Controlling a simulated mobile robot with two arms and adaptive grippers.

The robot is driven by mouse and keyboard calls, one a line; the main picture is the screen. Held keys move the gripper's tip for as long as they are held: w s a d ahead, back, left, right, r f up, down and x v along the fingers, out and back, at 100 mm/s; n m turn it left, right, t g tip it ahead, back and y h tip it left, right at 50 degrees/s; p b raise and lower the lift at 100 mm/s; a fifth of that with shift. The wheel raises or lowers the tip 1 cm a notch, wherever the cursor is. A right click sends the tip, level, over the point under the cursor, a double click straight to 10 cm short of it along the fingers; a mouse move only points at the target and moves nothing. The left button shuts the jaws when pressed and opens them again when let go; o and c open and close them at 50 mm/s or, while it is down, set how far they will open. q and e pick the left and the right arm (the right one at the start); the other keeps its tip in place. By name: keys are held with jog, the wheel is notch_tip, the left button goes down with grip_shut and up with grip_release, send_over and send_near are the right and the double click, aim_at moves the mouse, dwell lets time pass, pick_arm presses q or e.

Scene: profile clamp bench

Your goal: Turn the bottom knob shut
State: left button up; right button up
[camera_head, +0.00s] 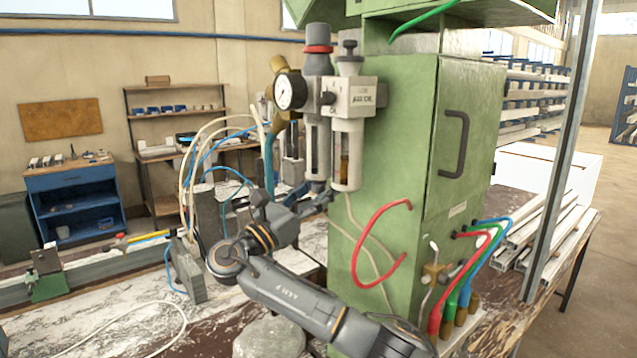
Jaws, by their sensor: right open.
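The air filter and oiler unit (358,97) is mounted on the left side of the green cabinet (462,130). It has a round pressure gauge (291,91), a red-ringed top knob (318,49) and two clear bowls. The left bowl (317,150) ends just above my right gripper (322,199). The bottom knob is not clearly visible; the gripper's fingers are at the underside of that bowl and may hide it. The right gripper is open, coming from the lower left, and I cannot tell whether it touches anything. My left gripper is out of view.
Red hose (380,265) loops from the cabinet's side. Blue, green and red hoses (478,262) hang at its front by a small brass valve (433,274). Pale and blue hoses rise behind my arm from a grey block (187,272). White profiles (540,232) lie at right.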

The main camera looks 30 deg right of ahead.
jog(key=shift+w+d, duration=0.1)
grip_shut()
jog(key=shift+n+t, duration=0.3)
jog(key=shift+t, duration=0.2)
jog(key=n+t+y, duration=0.1)
jog(key=t, duration=0.2)
jog(key=n+t+y, duration=0.1)
jog(key=n+t, duration=0.1)
jog(key=t, duration=0.1)
jog(key=shift+p, duration=0.35)
jog(key=shift+n+t+y+p, duration=0.25)
jog(key=shift+n+t+y, duration=0.95)
jog(key=shift+t, duration=0.5)
jog(key=shift+n+t+y+p, duration=0.25)
jog(key=shift+n+t+y, duration=0.9)
jog(key=shift+t, duration=0.55)
jog(key=shift+y, duration=0.45)
